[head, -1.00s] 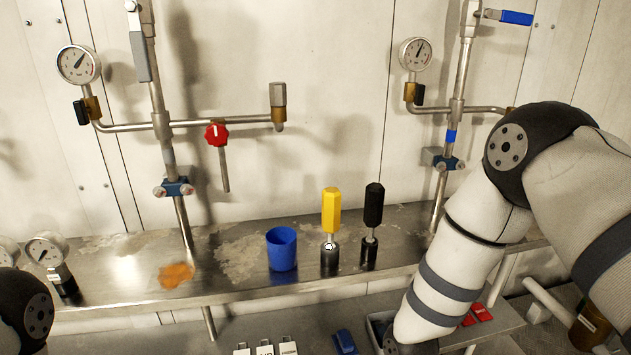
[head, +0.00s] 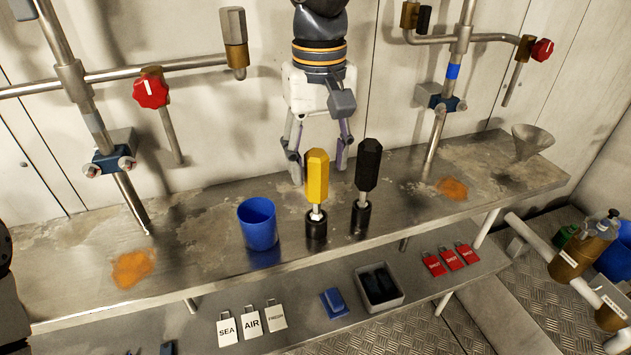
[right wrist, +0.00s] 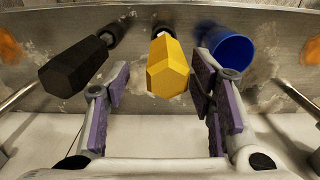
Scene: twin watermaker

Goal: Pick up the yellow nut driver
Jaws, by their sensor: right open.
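The yellow nut driver (head: 317,178) stands upright, handle up, in a black socket holder (head: 316,228) on the steel shelf. My right gripper (head: 318,172) is open and empty, pointing down behind the yellow handle. In the right wrist view the yellow handle (right wrist: 168,68) lies ahead, in line with the gap between the open fingers (right wrist: 165,105). The fingers do not appear to touch it. A black nut driver (head: 367,168) stands in its own holder just right of the yellow one; it also shows in the right wrist view (right wrist: 72,68). My left gripper is not in view.
A blue cup (head: 258,224) stands just left of the yellow driver. Valve pipes with a red knob (head: 151,90) rise at the back left. A funnel (head: 531,141) is at the shelf's right. A lower shelf holds tags, a blue item (head: 334,304) and a grey bin (head: 379,288).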

